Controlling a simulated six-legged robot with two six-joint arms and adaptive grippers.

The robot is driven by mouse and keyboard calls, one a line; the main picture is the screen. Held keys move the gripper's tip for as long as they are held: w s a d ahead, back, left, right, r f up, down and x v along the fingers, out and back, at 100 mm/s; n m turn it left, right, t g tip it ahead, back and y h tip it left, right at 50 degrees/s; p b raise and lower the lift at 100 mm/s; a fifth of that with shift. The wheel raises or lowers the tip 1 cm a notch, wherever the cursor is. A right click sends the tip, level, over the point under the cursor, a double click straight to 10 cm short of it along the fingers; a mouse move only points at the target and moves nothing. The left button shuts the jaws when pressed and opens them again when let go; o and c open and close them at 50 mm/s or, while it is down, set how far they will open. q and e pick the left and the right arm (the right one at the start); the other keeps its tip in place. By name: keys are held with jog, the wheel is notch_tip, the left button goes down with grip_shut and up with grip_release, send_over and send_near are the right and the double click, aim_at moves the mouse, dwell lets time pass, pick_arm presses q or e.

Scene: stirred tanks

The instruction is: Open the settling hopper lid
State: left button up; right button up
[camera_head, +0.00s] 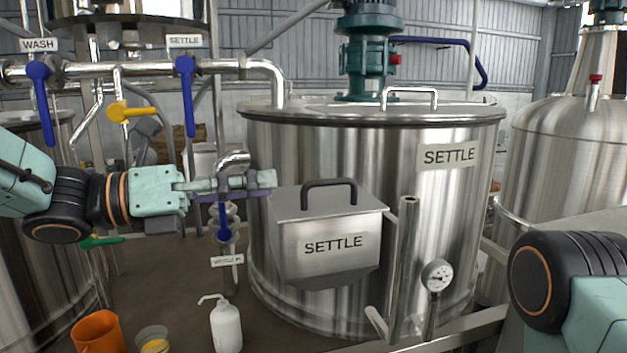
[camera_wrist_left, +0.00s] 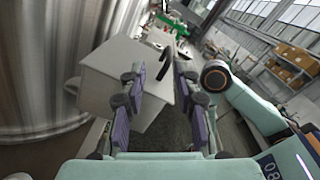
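The settling hopper (camera_head: 312,258) is a grey metal box marked SETTLE on the front of the large steel tank. Its lid (camera_head: 292,205) lies closed on top and carries a dark arched handle (camera_head: 330,184). My left gripper (camera_head: 273,180) is just left of the lid, about level with the handle and apart from it. In the left wrist view my left gripper (camera_wrist_left: 158,78) has its two fingers spread and empty. The lid (camera_wrist_left: 112,58) shows there past the fingers, with the dark handle (camera_wrist_left: 166,62) seen between the fingertips. My right gripper is out of view.
A steel pipe (camera_head: 405,255) and a gauge (camera_head: 437,275) stand right of the hopper. Blue valve levers (camera_head: 187,95) hang at upper left. A white bottle (camera_head: 226,325) and an orange cup (camera_head: 97,333) stand below. The space above the lid is clear.

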aim_at(312, 184)
pick_arm(q)
jog(key=d+m, duration=0.1)
jog(key=d, duration=0.1)
jog(key=w+d+m+p, duration=0.1)
jog(key=d+m, duration=0.1)
jog(key=d+m+g+p, duration=0.1)
jog(key=d, duration=0.1)
jog(key=shift+w+d+f+h, duration=0.1)
jog(key=shift+w+f+h, duration=0.1)
jog(key=shift+h, duration=0.1)
jog(key=shift+d, duration=0.35)
jog(key=shift+s+d+r, duration=0.3)
jog(key=shift+s+d, duration=0.1)
jog(key=shift+w+a+f, duration=0.1)
jog(key=shift+w+f, duration=0.1)
jog(key=shift+w, duration=0.25)
jog(key=shift+c, duration=0.3)
jog(key=shift+w, duration=0.15)
jog(key=shift+c, duration=0.7)
jog(key=shift+s+r, duration=0.1)
jog(key=shift+s, duration=0.25)
jog(key=c, duration=0.5)
jog(key=shift+w, duration=0.1)
grip_shut()
